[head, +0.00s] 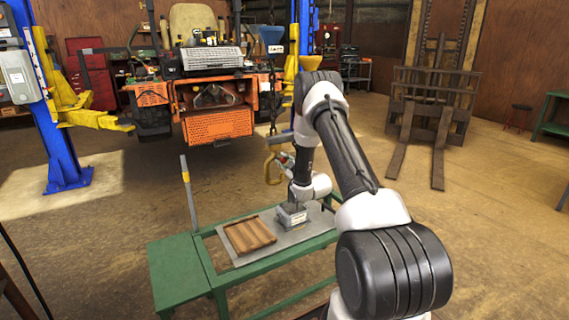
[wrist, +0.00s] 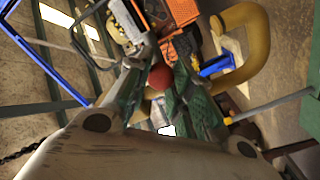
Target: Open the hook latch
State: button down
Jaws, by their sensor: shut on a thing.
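The yellow hook (head: 268,168) hangs from a dark chain above the green bench in the head view. Its thick curved body also shows at the upper right of the wrist view (wrist: 262,60). My gripper (head: 285,160) is at the right side of the hook. In the wrist view its two dark green fingers (wrist: 160,85) close around a small red rounded part (wrist: 160,76), which appears to be the hook latch. My fingers hide much of it, so I cannot tell whether the latch stands open.
The green bench (head: 178,270) below carries a grey plate, a wooden tray (head: 250,235) and a small grey block (head: 292,216). An orange mower (head: 215,110) stands behind between blue lift posts (head: 62,140). A fork attachment (head: 430,110) stands at right. Floor around is open.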

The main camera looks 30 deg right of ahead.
jog(key=c, duration=1.2)
grip_release()
jog(key=shift+c, duration=0.2)
jog(key=s, duration=1.2)
jog(key=shift+d, duration=0.15)
